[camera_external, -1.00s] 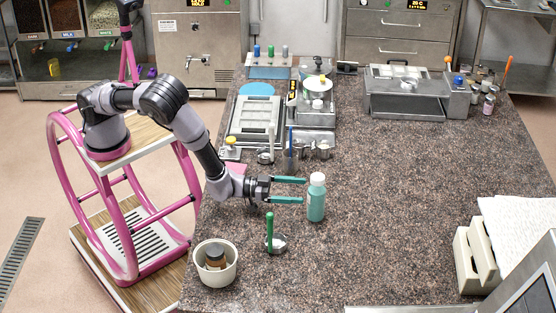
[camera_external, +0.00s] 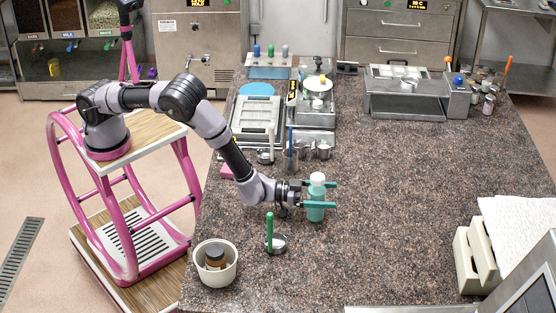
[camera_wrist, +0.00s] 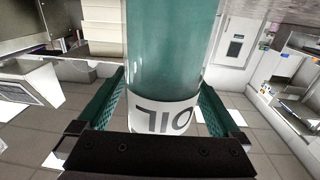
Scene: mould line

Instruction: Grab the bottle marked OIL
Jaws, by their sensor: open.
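The bottle marked OIL (camera_external: 316,212) is teal with a white cap and stands upright on the granite counter (camera_external: 400,190). In the wrist view the bottle (camera_wrist: 172,55) fills the middle, and its white label reads OIL upside down. My gripper (camera_external: 333,194) is open, with its green fingers on either side of the bottle. In the wrist view the fingers (camera_wrist: 155,100) flank the bottle, with a visible gap at each side. The far side of the bottle is hidden.
A green-handled tool (camera_external: 269,232) stands in front left of the bottle, near a white bowl (camera_external: 231,272) holding a brown-black jar. Metal cups (camera_external: 323,150) and trays stand behind. The counter to the right of the bottle is clear.

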